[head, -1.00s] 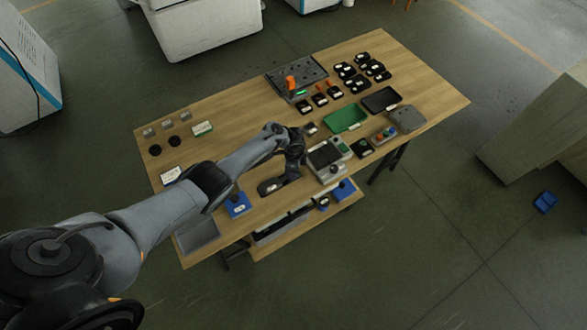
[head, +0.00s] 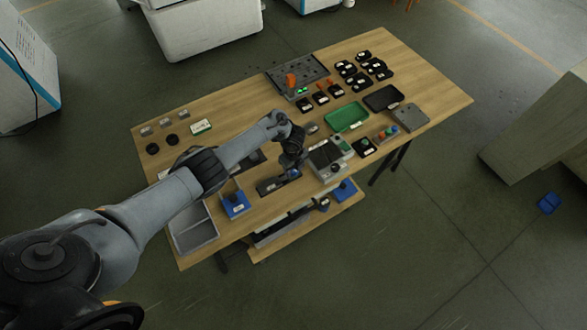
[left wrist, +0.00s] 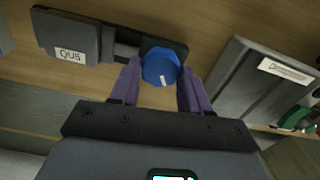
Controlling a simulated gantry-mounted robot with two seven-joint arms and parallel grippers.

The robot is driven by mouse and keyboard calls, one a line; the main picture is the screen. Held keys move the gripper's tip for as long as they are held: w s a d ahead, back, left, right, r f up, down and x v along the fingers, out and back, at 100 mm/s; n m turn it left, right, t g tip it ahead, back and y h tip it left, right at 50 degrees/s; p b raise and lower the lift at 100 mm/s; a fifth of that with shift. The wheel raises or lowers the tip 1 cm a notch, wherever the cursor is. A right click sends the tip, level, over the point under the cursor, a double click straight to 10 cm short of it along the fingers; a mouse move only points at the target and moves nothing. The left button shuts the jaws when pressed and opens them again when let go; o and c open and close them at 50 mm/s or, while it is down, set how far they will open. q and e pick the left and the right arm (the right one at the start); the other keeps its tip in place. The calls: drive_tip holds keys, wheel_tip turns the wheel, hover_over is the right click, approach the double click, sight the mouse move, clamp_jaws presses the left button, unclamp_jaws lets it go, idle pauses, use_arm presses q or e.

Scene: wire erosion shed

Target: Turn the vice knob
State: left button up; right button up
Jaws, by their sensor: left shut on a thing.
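The vice (head: 270,187) is a dark, low block on the front part of the wooden table. In the left wrist view it lies across the top (left wrist: 65,35), with a white label reading "QUS". Its round blue knob (left wrist: 160,67), with a white mark line, is at the vice's right end. My left gripper (left wrist: 158,82) has its two purple-grey fingers on either side of the knob and is shut on it. In the head view the left gripper (head: 292,170) reaches down to the knob from above. My right gripper is not in view.
A grey box with a labelled edge (left wrist: 257,85) stands close to the right of the knob. A blue-and-white part (head: 235,205) is left of the vice. A green tray (head: 346,117) and several black parts lie further back. A shelf runs below the table's front edge.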

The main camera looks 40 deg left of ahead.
sight(294, 170)
use_arm(q)
drive_tip(key=shift+m, duration=0.4)
drive_tip(key=o, duration=1.1)
drive_tip(key=shift+c, duration=0.2)
drive_tip(key=shift+r, duration=0.35)
wheel_tip(294, 170, up, 10)
drive_tip(key=p, duration=0.3)
